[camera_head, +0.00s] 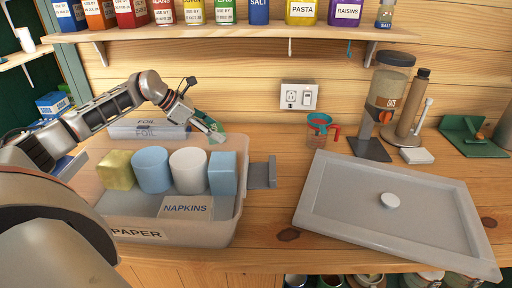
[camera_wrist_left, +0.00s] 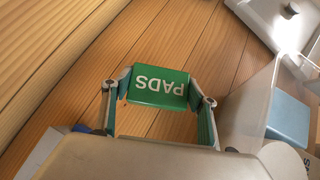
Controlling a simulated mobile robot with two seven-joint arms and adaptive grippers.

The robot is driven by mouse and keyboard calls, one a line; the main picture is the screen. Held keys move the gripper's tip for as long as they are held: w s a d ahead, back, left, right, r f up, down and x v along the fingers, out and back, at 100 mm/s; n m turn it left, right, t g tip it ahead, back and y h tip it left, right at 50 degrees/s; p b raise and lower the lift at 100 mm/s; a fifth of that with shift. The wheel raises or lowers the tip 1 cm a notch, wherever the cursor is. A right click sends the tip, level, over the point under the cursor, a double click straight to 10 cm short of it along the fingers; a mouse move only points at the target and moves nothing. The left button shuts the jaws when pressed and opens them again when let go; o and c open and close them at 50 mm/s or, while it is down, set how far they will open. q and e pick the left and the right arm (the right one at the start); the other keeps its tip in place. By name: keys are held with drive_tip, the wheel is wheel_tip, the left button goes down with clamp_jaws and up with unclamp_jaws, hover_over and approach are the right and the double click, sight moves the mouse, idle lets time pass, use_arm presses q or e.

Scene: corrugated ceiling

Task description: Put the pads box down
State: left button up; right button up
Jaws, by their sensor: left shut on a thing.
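The pads box is small and green with white lettering "PADS". In the left wrist view the pads box (camera_wrist_left: 160,88) sits between the two fingers of my left gripper (camera_wrist_left: 160,92), with its lettering upside down. In the head view my left gripper (camera_head: 212,132) is behind the clear bin, near the back of the counter, and the green box (camera_head: 209,119) shows only partly behind it. The gripper is shut on the box. Bare wooden counter shows around the box; I cannot tell whether the box touches it. My right gripper is not in view.
The clear bin (camera_head: 158,235) holds a yellow block, rolls, a blue block and a napkins pack. A foil box (camera_head: 148,128) stands left of the gripper. Bare counter (camera_head: 262,150) lies between.

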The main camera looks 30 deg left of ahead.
use_arm(q)
drive_tip(key=a, duration=0.1)
drive_tip(key=s+a, duration=0.1)
drive_tip(key=a, duration=0.1)
drive_tip(key=shift+s+a+f, duration=0.2)
drive_tip(key=shift+r, duration=0.1)
drive_tip(key=w+d+p, duration=0.1)
drive_tip(key=d, duration=0.1)
drive_tip(key=w+d+p, duration=0.1)
drive_tip(key=d, duration=0.1)
drive_tip(key=w+d+p, duration=0.1)
drive_tip(key=w+d, duration=0.1)
drive_tip(key=shift+d+r+p, duration=0.2)
drive_tip(key=shift+d+p, duration=0.05)
drive_tip(key=shift+p, duration=0.05)
drive_tip(key=w+d, duration=0.1)
drive_tip(key=d, duration=0.1)
drive_tip(key=w+d+p, duration=0.1)
drive_tip(key=w+d, duration=0.1)
drive_tip(key=w+d+p, duration=0.1)
drive_tip(key=d, duration=0.2)
drive_tip(key=shift+w+f, duration=0.25)
drive_tip(key=shift+w+d, duration=0.35)
drive_tip(key=shift+d, duration=0.3)
wheel_tip(320, 180, down, 4)
drive_tip(key=shift+b, duration=1.25)
drive_tip(key=shift+r, duration=0.2)
